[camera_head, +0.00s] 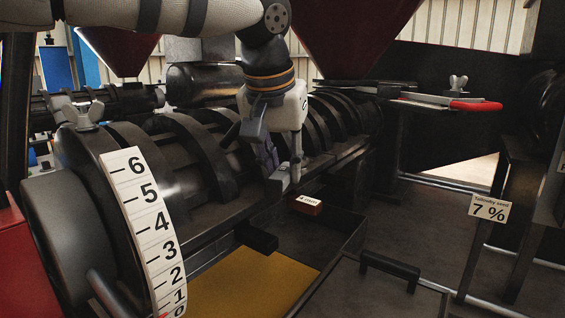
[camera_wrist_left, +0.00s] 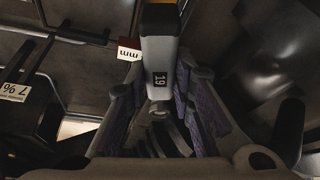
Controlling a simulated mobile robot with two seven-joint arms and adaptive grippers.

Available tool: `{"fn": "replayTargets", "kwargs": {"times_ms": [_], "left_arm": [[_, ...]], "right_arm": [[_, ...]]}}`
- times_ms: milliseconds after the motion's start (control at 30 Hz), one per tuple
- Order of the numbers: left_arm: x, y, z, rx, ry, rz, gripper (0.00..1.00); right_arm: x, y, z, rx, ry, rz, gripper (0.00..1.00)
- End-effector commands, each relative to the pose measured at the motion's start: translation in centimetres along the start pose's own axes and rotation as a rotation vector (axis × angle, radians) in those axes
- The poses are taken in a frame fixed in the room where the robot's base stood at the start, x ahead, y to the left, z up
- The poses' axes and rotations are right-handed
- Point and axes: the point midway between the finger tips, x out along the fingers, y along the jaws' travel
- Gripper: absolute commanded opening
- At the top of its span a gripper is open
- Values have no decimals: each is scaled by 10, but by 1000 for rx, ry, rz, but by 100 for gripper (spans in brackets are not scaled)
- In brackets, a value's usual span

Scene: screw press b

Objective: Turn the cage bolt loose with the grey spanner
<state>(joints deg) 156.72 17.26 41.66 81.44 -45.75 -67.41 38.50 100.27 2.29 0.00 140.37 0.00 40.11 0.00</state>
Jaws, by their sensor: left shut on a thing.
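My left gripper (camera_head: 277,165) is over the side rail of the dark ribbed press cage (camera_head: 185,150), near the middle of the head view. Its purple-padded fingers are shut on the grey spanner (camera_wrist_left: 160,62), which is marked 19 in the left wrist view. In the head view only a small pale part of the spanner (camera_head: 283,183) shows beside the fingers, close to the rail. The cage bolt cannot be made out; the gripper and spanner cover that area, so I cannot tell whether the spanner sits on it. My right gripper is not in view.
A white numbered scale (camera_head: 147,215) curves around the cage's near end. A red block with a white label (camera_head: 308,205) lies below the gripper, by a dark tray with a yellow floor (camera_head: 245,285).

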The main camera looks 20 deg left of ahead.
Motion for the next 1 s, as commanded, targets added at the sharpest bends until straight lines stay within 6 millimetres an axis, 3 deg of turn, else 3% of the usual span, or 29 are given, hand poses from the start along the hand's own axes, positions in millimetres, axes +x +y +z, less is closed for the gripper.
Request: {"fn": "replayTargets", "kwargs": {"times_ms": [467,1000], "left_arm": [[4,1,2,-8,-3,-6,0],[8,34,-2,-272,-7,-115,0]], "right_arm": [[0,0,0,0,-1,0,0],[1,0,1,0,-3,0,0]]}}
